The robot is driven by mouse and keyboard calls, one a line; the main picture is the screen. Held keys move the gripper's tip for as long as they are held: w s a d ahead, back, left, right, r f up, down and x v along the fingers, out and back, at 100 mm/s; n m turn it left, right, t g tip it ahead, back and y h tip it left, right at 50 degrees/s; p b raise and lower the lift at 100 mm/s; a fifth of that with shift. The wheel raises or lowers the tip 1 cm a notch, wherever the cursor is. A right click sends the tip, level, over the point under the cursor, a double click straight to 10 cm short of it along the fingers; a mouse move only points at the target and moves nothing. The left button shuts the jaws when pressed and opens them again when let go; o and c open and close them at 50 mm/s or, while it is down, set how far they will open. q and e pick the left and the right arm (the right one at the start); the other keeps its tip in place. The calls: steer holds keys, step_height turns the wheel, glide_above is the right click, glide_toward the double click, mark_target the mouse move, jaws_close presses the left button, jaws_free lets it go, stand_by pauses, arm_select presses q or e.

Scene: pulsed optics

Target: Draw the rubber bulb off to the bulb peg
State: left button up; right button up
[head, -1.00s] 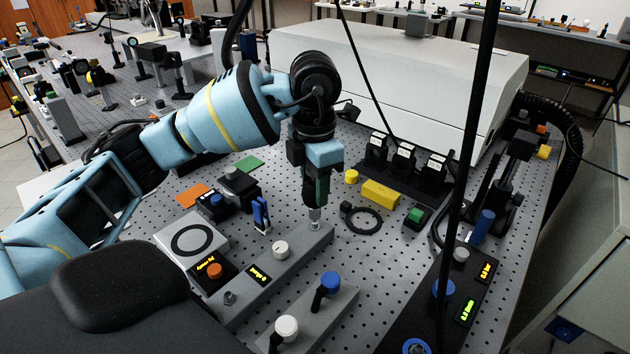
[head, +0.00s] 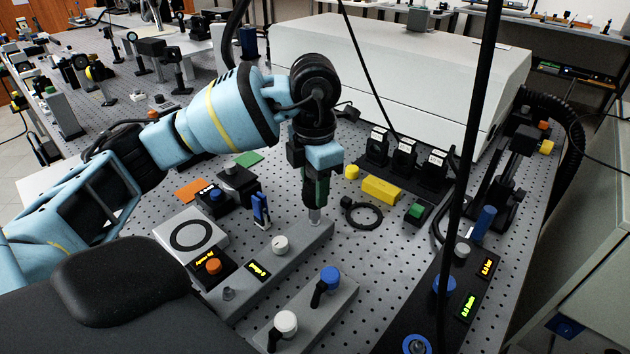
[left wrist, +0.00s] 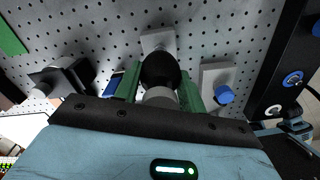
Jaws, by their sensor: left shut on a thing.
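My left gripper (head: 315,200) is shut on the black rubber bulb (left wrist: 160,70), pointing down at the far end of a grey bar (head: 302,240). In the left wrist view the bulb sits between the green fingers, with a pale grey collar at its near end. In the head view the fingers hide most of the bulb. A short metal stub (head: 315,215) stands on the bar just below the fingers; whether the bulb touches it I cannot tell. A short grey peg (head: 228,293), possibly the bulb peg, stands at the bar's near end. My right gripper is not in view.
A white knob (head: 281,244) and a small display (head: 258,269) are on the bar. A blue clip-like piece (head: 260,209) stands left of the gripper. A black ring (head: 364,215) and a yellow block (head: 381,190) lie to the right. A second bar (head: 305,315) with knobs is nearer.

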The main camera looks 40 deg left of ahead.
arm_select(q)
steer(key=shift+f, duration=0.2)
steer(key=shift+f, duration=0.45)
jaws_close()
steer(key=o, duration=1.4)
jaws_free()
steer(key=shift+r, duration=0.1)
